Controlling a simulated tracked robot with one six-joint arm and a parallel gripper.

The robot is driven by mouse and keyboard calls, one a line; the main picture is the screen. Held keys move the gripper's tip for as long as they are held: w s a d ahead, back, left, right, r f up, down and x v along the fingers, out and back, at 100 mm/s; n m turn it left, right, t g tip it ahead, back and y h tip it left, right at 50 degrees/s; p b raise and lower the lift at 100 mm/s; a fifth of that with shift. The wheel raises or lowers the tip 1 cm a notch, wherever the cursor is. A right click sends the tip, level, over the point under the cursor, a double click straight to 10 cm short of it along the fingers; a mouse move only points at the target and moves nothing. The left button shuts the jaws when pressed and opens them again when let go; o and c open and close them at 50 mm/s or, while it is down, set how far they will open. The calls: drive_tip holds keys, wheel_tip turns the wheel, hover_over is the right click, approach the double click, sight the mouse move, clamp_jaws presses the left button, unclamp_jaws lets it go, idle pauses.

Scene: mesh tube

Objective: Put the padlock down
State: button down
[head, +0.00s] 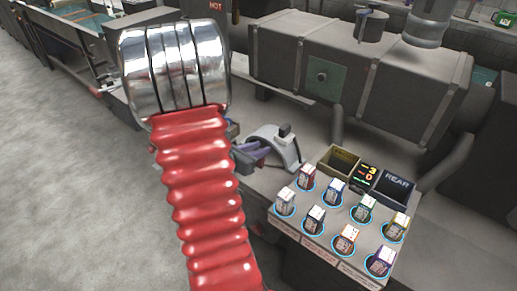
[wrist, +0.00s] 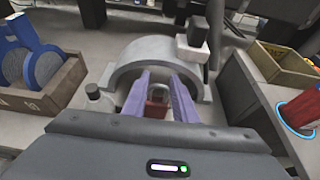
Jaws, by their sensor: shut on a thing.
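My gripper (wrist: 160,84) shows two purple fingers in the wrist view, pointing toward a grey arched device (wrist: 132,55). A small dark reddish block, which I take for the padlock (wrist: 157,104), sits between the fingers, and the gripper is shut on it. Much of the block is hidden by the fingers and the gripper body. In the head view my gripper (head: 249,153) is beside the left side of the grey arch (head: 272,136), partly behind my red arm. The padlock cannot be made out in the head view.
A panel (head: 330,225) with several small boxes in blue-ringed holes lies to the right. A wooden box (wrist: 50,95) with blue-grey discs is at left in the wrist view.

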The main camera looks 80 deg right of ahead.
drive_tip(key=shift+f, duration=0.1)
drive_tip(key=c, duration=1.4)
unclamp_jaws()
drive_tip(key=shift+c, duration=0.2)
drive_tip(key=v, duration=1.2)
